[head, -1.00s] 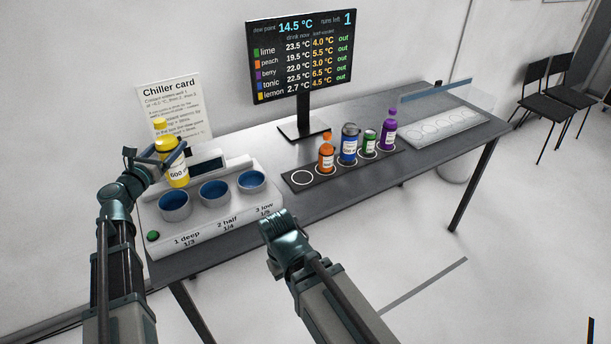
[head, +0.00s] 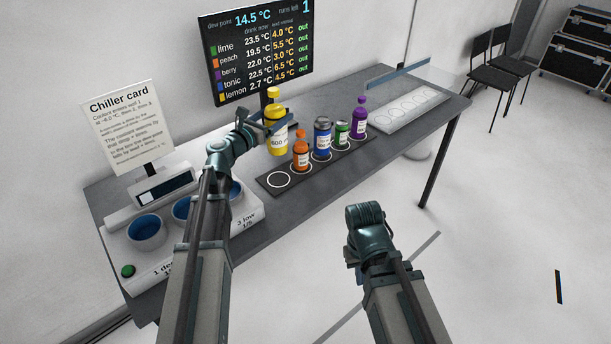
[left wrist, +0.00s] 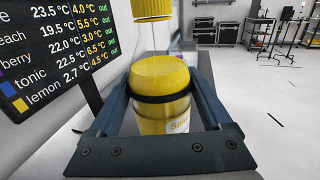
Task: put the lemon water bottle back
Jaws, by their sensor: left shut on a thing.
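The yellow lemon water bottle (head: 277,122) is upright in my left gripper (head: 266,124), held by its body. In the left wrist view the same bottle (left wrist: 160,85) stands between the two fingers of the gripper (left wrist: 160,100). In the head view it is near the left part of the dark rack strip (head: 262,182), behind the orange bottle; its base is partly hidden. The empty ringed spot (head: 279,180) is at the strip's left end. My right gripper (head: 365,222) is in front of the table, low; its fingers are not clearly seen.
The chiller (head: 122,238) with blue wells is at left. The monitor (head: 258,50) stands behind; a clear-shielded tray (head: 405,108) is at right.

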